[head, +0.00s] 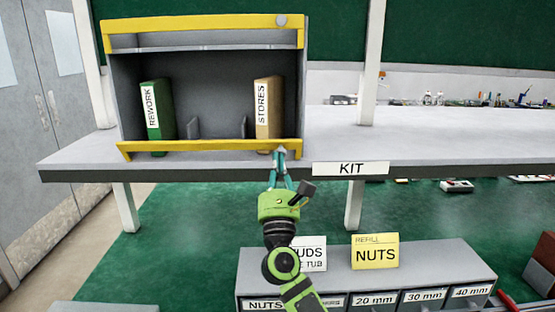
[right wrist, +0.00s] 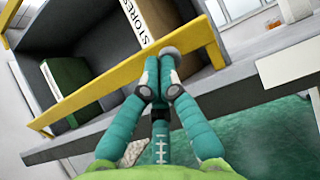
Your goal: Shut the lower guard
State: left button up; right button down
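The lower guard (head: 215,146) is a yellow bar low across the front of the grey shelf unit, in front of the binders' feet. It also crosses the right wrist view (right wrist: 100,82). A round grey knob (right wrist: 170,52) sits near its right end. My right gripper (head: 281,160) is at that knob, its teal fingers close together. In the right wrist view its fingertips (right wrist: 159,68) meet at the knob and appear closed on it; the contact itself is partly hidden. A similar yellow upper guard (head: 200,30) with its own knob spans the top. My left gripper is not in view.
A green REWORK binder (head: 158,110) and a tan STORES binder (head: 268,108) stand inside the unit. The unit sits on a grey bench (head: 420,140) with a KIT label (head: 350,168). Below, a labelled grey bin row (head: 450,262) stands near my right arm.

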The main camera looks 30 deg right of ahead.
aim_at(277, 146)
jog(key=shift+w+d+r+p, duration=0.15)
jog(key=shift+w+r+p, duration=0.05)
jog(key=shift+r, duration=0.35)
jog(key=shift+w+d+r+p, duration=0.1)
jog(key=shift+w+r+p, duration=0.15)
jog(key=shift+r, duration=0.3)
jog(key=shift+w+d+r+p, duration=0.15)
jog(key=shift+w+r, duration=0.05)
jog(key=shift+r, duration=0.35)
jog(key=shift+w+r, duration=0.1)
jog(key=shift+r, duration=0.05)
